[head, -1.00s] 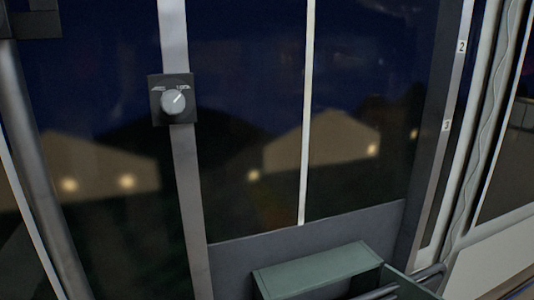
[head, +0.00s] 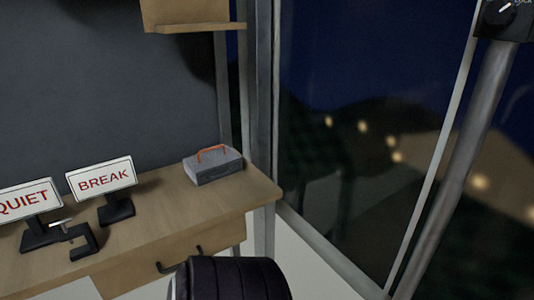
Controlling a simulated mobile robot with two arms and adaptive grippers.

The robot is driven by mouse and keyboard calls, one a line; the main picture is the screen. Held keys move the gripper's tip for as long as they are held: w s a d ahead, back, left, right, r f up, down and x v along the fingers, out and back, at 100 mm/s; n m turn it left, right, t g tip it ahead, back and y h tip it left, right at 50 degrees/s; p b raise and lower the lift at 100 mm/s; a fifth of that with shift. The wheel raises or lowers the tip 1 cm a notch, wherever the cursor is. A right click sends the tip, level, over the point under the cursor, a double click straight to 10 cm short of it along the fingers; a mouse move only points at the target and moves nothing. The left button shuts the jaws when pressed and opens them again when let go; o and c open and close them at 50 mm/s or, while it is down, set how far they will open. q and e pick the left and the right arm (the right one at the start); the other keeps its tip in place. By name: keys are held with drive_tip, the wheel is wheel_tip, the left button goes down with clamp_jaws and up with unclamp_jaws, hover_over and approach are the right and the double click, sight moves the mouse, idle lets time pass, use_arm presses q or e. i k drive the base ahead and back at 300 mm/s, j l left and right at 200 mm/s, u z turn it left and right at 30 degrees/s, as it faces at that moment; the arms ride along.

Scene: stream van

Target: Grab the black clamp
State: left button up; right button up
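The black clamp (head: 87,243) is on the wooden desk (head: 150,235) at the lower left of the head view. It is a dark C-shaped piece with a pale screw and handle on its left side. It sits near the desk's front edge, in front of the two signs. Neither of my grippers shows in the head view.
A QUIET sign (head: 28,200) and a BREAK sign (head: 101,178) stand on dark bases close behind the clamp. A grey box (head: 214,170) with an orange handle is further right. A dark padded chair back (head: 230,280) stands before the desk. A shelf (head: 185,14) hangs above.

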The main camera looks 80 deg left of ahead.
sight(66, 235)
drive_tip(key=k+l+u, duration=0.1)
drive_tip(key=u, duration=3.3)
